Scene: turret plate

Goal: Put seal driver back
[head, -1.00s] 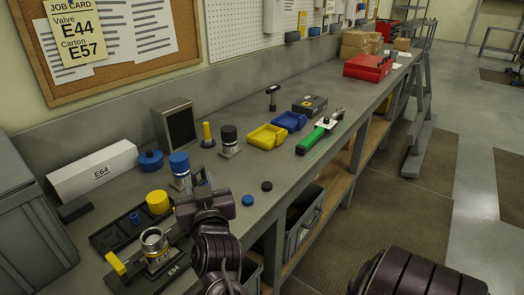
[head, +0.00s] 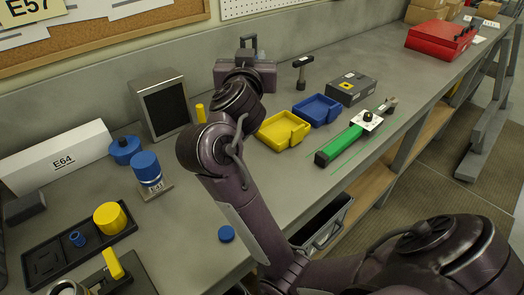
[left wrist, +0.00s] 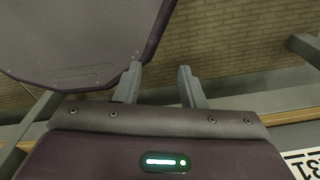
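No label names the seal driver, so I cannot tell which piece it is. A blue-topped cylinder (head: 146,168) stands on a small base marked E41. A yellow round piece (head: 110,218) and a small blue piece (head: 77,239) sit in the black tray (head: 45,265). My right gripper (head: 248,45) is raised over the back of the bench, beyond its forearm. Its fingers point away, and I cannot tell if they hold anything. The forearm hides the bench below it. My left gripper (left wrist: 157,85) shows only in the left wrist view, open and empty.
A dark-fronted box (head: 162,105), blue knob (head: 125,150) and yellow peg (head: 200,113) stand at the back. Yellow (head: 282,131) and blue (head: 318,110) bins and a green-handled tool (head: 340,143) lie right of my arm. A yellow-handled fixture (head: 113,265) is at front left.

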